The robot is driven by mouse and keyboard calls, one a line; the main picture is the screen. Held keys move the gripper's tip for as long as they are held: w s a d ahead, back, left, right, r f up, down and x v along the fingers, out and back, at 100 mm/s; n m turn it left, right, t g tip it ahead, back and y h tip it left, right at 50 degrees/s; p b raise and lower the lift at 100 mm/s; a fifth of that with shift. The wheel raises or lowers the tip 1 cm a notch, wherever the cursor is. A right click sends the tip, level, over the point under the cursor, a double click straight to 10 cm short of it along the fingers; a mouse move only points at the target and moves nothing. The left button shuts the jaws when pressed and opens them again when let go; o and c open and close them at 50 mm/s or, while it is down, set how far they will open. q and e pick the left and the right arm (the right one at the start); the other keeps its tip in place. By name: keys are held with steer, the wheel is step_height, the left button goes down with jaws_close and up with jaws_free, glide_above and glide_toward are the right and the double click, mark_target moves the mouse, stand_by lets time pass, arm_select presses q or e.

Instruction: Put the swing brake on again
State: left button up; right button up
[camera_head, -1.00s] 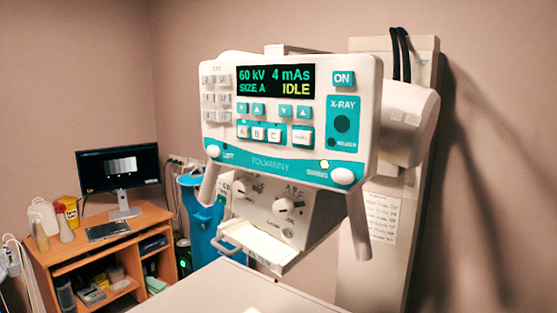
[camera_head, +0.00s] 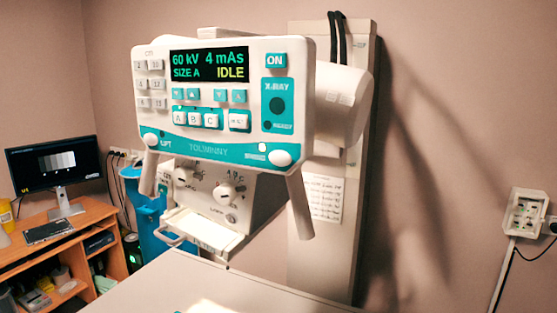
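The x-ray tube head's control panel (camera_head: 225,95) hangs upright in the middle of the view. Its screen (camera_head: 209,65) reads 60 kV, 4 mAs, SIZE A and IDLE. A white round knob (camera_head: 280,158) sits at the panel's lower right, where the swing control is. A small pale lamp (camera_head: 262,147) is just left of it; its label is too blurred to read now. A matching knob (camera_head: 150,139) marked LIFT is at the lower left. Two white handles hang below the panel, the right handle (camera_head: 300,206) nearer the swing knob. Neither of my grippers is in view.
A white table top (camera_head: 235,290) lies below the head. The wall column (camera_head: 325,250) stands behind it. A wooden desk (camera_head: 105,255) with a monitor (camera_head: 45,165) is at left, beside a blue bin (camera_head: 150,225). A socket box (camera_head: 525,213) is on the right wall.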

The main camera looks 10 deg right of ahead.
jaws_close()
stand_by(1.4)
